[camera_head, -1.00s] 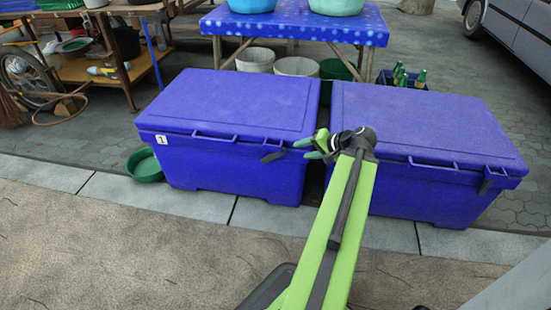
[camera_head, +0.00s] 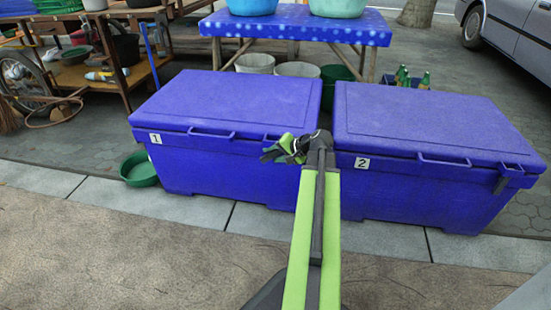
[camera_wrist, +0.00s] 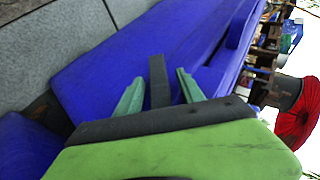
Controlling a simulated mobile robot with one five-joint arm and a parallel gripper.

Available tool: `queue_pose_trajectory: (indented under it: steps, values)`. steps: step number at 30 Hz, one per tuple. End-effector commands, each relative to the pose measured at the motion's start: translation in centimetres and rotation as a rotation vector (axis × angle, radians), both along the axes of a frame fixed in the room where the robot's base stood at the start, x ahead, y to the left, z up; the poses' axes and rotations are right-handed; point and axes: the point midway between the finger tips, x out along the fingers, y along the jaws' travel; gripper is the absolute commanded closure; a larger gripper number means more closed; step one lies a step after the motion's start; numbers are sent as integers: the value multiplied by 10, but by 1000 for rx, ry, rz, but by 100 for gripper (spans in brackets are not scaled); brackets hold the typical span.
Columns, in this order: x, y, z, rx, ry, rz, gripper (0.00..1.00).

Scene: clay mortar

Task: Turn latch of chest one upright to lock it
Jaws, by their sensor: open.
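Chest one (camera_head: 215,165) is a closed blue chest marked "1" on the left. Its front also fills much of the wrist view (camera_wrist: 105,75). My gripper (camera_head: 277,150) is at the right end of its front, just below the lid edge. In the wrist view, the dark grey latch (camera_wrist: 158,82) stands between my two green fingertips (camera_wrist: 160,76), with a visible gap on each side. The fingers are open around the latch and not clamped on it. In the head view my gripper mostly hides the latch.
Chest two (camera_head: 400,190), marked "2", stands close on the right with its own dark latch (camera_head: 501,184). A green bowl (camera_head: 139,169) lies on the ground left of chest one. A blue table (camera_head: 295,28) is behind. The pavement in front is clear.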

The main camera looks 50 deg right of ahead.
Motion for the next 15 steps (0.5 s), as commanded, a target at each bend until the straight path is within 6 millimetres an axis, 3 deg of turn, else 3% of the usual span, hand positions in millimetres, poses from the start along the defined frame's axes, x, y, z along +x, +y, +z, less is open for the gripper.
queue_pose_trajectory:
  steps: [7,15]
  values:
    - [1,0,0,0,0,0,55]
    - [1,0,0,1,0,-1,89]
